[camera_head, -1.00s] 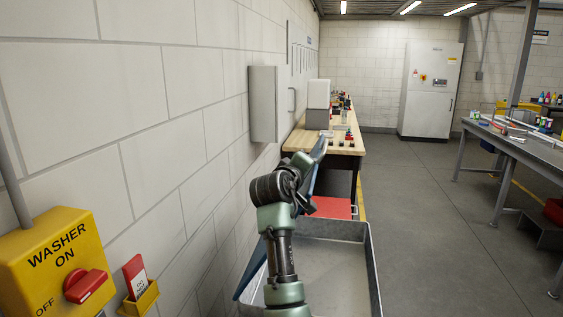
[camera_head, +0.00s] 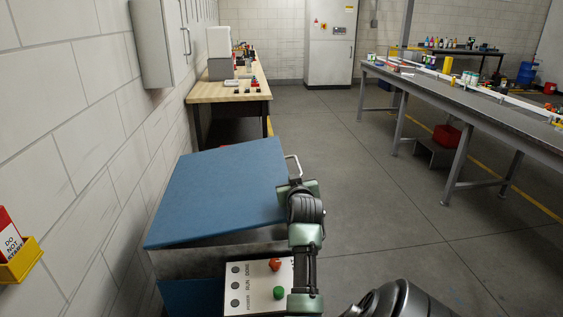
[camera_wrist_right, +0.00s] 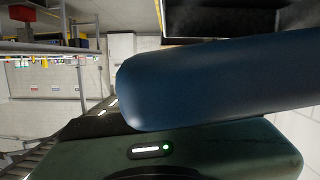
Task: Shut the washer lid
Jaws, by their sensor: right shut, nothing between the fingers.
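The blue washer lid (camera_head: 215,190) lies nearly flat over the washer in the head view. A steel strip of the tub (camera_head: 215,252) shows under its near edge; I cannot tell if the lid is fully seated. My right gripper (camera_head: 297,186) is at the lid's right edge, near a silver loop handle (camera_head: 293,166). It is shut and empty; its fingertips are mostly hidden. In the right wrist view the blue lid (camera_wrist_right: 220,80) fills the middle, close against the dark green wrist. My left gripper is out of view.
The washer's control panel (camera_head: 262,284) with red and green buttons is at the near front. A white wall runs along the left. A wooden bench (camera_head: 232,92) stands behind, and a long grey table (camera_head: 470,115) on the right. The floor between is clear.

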